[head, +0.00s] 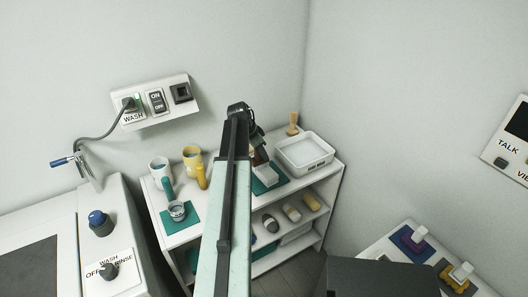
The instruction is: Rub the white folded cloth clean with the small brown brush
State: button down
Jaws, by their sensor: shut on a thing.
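The white folded cloth (267,173) lies on a teal mat (262,188) on the top of the white shelf unit, partly hidden by my arm. My gripper (257,141) is above the cloth's back left side, shut on the small brown brush (260,156). Only a little of the brush shows below the jaws. It is right at or just above the cloth; I cannot tell whether they touch.
A white tray (318,165) stands right of the cloth, with a tan upright object (293,124) behind it. Walls close off the back.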

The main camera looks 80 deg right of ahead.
dwell(0.4)
jog(key=shift+s+d, duration=0.5)
jog(key=shift+s, duration=0.1)
jog(key=shift+w+a, duration=0.7)
jog(key=shift+w, duration=0.05)
jog(key=shift+s+d, duration=0.1)
jog(key=shift+d, duration=0.05)
jog(key=shift+s+d, duration=0.45)
jog(key=shift+s, duration=0.15)
jog(key=shift+f, duration=0.1)
